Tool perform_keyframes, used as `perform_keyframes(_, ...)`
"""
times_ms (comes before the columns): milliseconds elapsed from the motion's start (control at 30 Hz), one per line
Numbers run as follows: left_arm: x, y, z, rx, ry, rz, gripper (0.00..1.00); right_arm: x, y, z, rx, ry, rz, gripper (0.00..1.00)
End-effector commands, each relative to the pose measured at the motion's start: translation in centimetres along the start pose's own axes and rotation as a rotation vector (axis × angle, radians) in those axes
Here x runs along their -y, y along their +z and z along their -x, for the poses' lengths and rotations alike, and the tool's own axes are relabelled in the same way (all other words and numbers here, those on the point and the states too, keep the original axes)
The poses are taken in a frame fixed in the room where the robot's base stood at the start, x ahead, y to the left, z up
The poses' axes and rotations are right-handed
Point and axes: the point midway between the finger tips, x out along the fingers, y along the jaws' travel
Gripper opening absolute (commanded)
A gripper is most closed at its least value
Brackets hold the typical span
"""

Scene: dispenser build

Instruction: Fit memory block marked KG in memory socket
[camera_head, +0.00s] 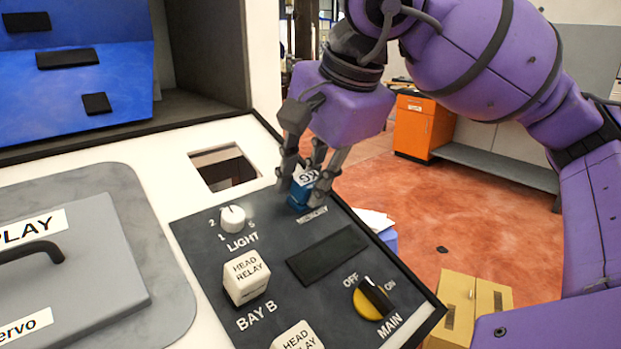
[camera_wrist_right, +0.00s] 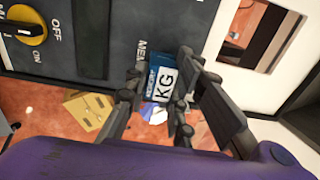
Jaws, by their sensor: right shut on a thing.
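The memory block (camera_head: 299,196) is blue with a white label that reads KG. My right gripper (camera_head: 304,182) is shut on it, at the far right corner of the dark control panel (camera_head: 210,262). The printed word MEMORY (camera_head: 313,212) shows just beside the block. In the right wrist view the KG block (camera_wrist_right: 162,82) sits between the fingers of my right gripper (camera_wrist_right: 160,75). The memory socket itself is hidden under the block and fingers, so I cannot tell how deep the block sits. My left gripper is not in view.
The panel carries a LIGHT knob (camera_head: 233,219), a HEAD RELAY block (camera_head: 246,277), a second relay block (camera_head: 297,338), a dark slot (camera_head: 327,256) and a yellow MAIN switch (camera_head: 374,298). A square opening (camera_head: 223,167) lies behind the panel. A grey lid (camera_head: 70,265) is at left.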

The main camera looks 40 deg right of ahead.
Motion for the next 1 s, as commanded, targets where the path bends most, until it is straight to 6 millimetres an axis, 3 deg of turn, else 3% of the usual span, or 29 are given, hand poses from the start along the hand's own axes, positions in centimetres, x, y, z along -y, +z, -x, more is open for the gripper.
perform_keyframes(1000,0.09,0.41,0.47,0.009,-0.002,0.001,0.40,-0.01,0.10,-0.02,0.000,0.000,0.000,0.03)
